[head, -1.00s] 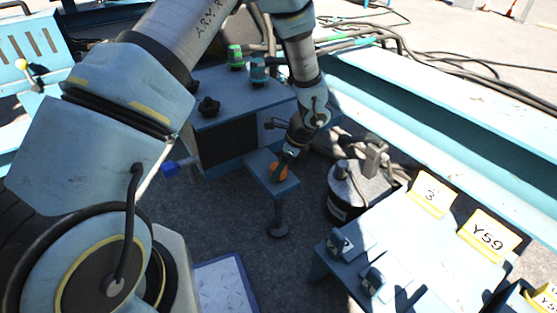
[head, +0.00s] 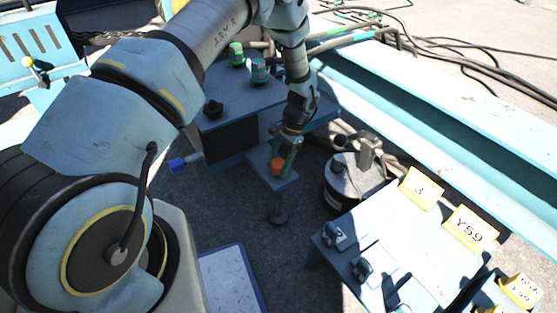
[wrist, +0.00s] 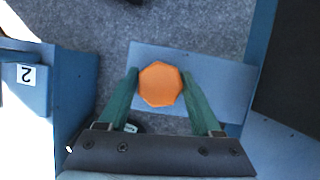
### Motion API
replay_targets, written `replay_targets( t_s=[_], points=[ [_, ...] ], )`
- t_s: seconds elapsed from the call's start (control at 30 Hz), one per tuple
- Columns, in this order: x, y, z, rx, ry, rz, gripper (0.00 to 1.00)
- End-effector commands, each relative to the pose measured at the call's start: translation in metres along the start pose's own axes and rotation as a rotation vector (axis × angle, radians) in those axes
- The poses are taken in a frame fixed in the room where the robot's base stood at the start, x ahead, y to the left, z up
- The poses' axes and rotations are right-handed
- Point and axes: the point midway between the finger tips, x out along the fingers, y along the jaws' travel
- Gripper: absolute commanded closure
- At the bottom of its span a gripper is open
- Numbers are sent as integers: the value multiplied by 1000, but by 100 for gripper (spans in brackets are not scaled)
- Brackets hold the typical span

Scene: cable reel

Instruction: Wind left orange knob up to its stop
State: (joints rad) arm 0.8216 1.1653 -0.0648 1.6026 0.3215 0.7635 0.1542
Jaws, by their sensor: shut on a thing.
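The orange knob (head: 277,167) sits on a small blue shelf (head: 284,184) that sticks out from the front of a blue cabinet. In the wrist view the orange knob (wrist: 161,84) shows an octagonal top, seen from above. My gripper (wrist: 160,86) is shut on it, with one green finger against its left side and one against its right. In the head view my gripper (head: 281,162) reaches down to the knob from above and partly hides it. The shelf (wrist: 222,90) also shows around the knob in the wrist view.
A dark canister (head: 350,180) stands right of the shelf. A blue bench with yellow signs (head: 421,188) is at the lower right.

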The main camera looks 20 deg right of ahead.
Motion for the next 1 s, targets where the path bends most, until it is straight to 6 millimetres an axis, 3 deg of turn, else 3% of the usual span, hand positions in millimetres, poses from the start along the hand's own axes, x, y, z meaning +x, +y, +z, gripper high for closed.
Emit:
replay_targets(
  t_s=[0.6, 1.0],
  points=[
    [-1, 0, 0, -514, 0, 215, 90],
    [-1, 0, 0, -693, 1, 288, 90]
  ],
)
